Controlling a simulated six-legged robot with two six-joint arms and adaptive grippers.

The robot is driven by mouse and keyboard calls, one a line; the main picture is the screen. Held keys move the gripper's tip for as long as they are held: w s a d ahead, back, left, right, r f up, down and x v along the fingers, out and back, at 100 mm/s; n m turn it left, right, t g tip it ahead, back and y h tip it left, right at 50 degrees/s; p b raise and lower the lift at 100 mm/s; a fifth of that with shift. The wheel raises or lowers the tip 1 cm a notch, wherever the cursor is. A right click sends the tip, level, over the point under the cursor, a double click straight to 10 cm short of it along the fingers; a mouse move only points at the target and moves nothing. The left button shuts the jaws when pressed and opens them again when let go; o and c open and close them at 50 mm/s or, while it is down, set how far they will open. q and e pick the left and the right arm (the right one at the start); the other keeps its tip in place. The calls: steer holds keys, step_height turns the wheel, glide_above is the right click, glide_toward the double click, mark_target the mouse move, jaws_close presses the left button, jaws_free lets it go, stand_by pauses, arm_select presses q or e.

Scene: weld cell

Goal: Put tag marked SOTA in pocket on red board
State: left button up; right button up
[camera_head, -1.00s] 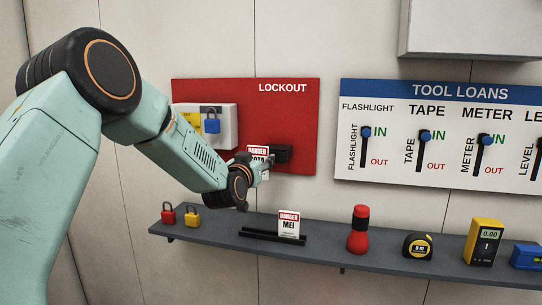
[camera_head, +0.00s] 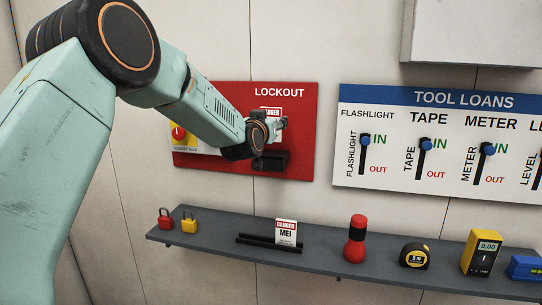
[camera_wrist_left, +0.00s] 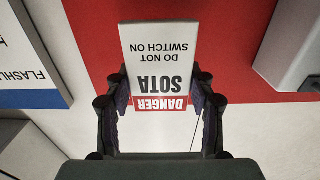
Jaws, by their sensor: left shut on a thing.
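The white tag marked SOTA, with a red DANGER band, is gripped between the fingers of my left gripper (camera_head: 282,123). In the wrist view the tag (camera_wrist_left: 158,45) appears upside down between the fingertips (camera_wrist_left: 158,88), its text facing the camera. In the head view only the tag's upper part (camera_head: 270,111) shows behind the gripper, in front of the red LOCKOUT board (camera_head: 215,94). The black pocket (camera_head: 272,161) on the board's lower right is below the gripper, and the tag is apart from it. My right gripper is not in view.
A grey shelf (camera_head: 210,248) below holds padlocks (camera_head: 177,221), a black rack with a MEI tag (camera_head: 286,232), a flashlight (camera_head: 357,238), a tape measure (camera_head: 415,255) and a meter (camera_head: 481,251). A yellow switch box (camera_head: 178,134) is partly hidden behind my arm. The TOOL LOANS board (camera_head: 400,180) is right.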

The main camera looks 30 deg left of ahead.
arm_select(q)
steer(key=f, duration=0.7)
steer(key=shift+s+f+p, duration=0.25)
steer(key=shift+p, duration=0.05)
steer(key=shift+s+d+r, duration=0.1)
steer(key=shift+s, duration=0.05)
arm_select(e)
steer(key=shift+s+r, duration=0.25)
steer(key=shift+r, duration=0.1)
arm_select(q)
steer(key=shift+s, duration=0.1)
steer(key=o, duration=0.6)
steer(key=shift+f, duration=0.2)
steer(key=o, duration=0.4)
steer(key=shift+w+f, duration=0.1)
steer(key=shift+w, duration=0.15)
steer(key=shift+o, duration=0.2)
steer(key=shift+s, duration=0.15)
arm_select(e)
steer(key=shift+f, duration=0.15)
